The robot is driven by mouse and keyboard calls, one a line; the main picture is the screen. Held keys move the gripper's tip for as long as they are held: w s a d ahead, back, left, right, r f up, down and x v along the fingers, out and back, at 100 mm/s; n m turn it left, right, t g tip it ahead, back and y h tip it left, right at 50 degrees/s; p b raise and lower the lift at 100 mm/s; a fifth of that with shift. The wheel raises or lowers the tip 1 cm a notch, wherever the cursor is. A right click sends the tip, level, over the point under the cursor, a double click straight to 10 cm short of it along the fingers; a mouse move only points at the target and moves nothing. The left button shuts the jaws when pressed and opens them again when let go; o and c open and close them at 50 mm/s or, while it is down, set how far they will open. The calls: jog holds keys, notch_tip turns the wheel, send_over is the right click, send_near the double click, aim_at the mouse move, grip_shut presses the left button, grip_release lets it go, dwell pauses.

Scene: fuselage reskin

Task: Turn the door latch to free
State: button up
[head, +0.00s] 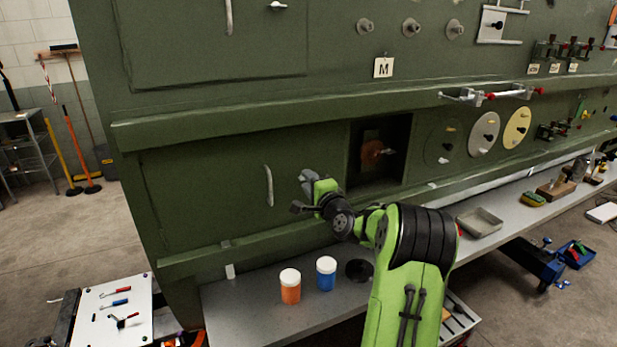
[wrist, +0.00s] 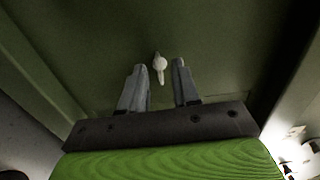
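The door latch (wrist: 160,64), a small pale knob with a short lever, shows in the wrist view on the green door panel. Its lever lies nearly along the fingers' direction. My gripper (wrist: 159,78) is open, with one grey finger on each side of the latch's lower end; I cannot tell if either touches. In the head view my gripper (head: 302,190) is at the right part of the lower green door (head: 205,195), right of its pale handle (head: 268,186). The latch is hidden there behind the gripper.
A dark square opening (head: 400,125) lies right of the door. Below, the grey bench (head: 245,318) holds an orange jar (head: 290,290), a blue jar (head: 326,274) and a dark round piece (head: 358,270). A green ledge (head: 230,250) runs beneath the door.

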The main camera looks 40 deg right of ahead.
jog(key=shift+w+d, duration=0.15)
jog(key=shift+w, duration=0.15)
grip_shut()
jog(key=shift+f+b, duration=0.2)
jog(key=shift+b, duration=0.4)
jog(key=shift+r+n+b, duration=0.1)
jog(key=shift+n+b, duration=8.55)
jog(key=shift+n, duration=0.25)
